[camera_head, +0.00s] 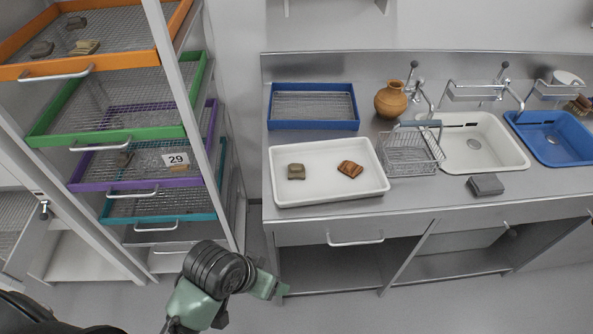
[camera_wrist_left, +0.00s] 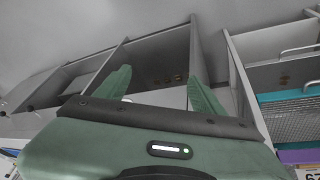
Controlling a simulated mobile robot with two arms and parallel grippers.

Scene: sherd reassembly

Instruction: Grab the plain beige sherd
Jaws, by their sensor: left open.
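A plain brownish-beige sherd (camera_head: 296,171) lies in the left half of the white tray (camera_head: 330,199) on the counter. A redder sherd with dark markings (camera_head: 350,169) lies to its right in the same tray. Another pale beige sherd (camera_head: 85,47) lies in the orange-framed rack tray (camera_head: 60,71); I cannot tell which beige one is meant. My left gripper (camera_head: 274,286) is below and in front of the counter, well apart from the sherds. In the left wrist view its two fingers (camera_wrist_left: 158,76) are spread with nothing between them. My right gripper is not in view.
A rack with green, purple and teal drawers stands left; a "29" card (camera_head: 175,160) lies in the purple one. A blue tray (camera_head: 313,124), clay jug (camera_head: 390,100), wire basket (camera_head: 408,154), grey block (camera_head: 486,185) and sinks (camera_head: 470,140) occupy the counter.

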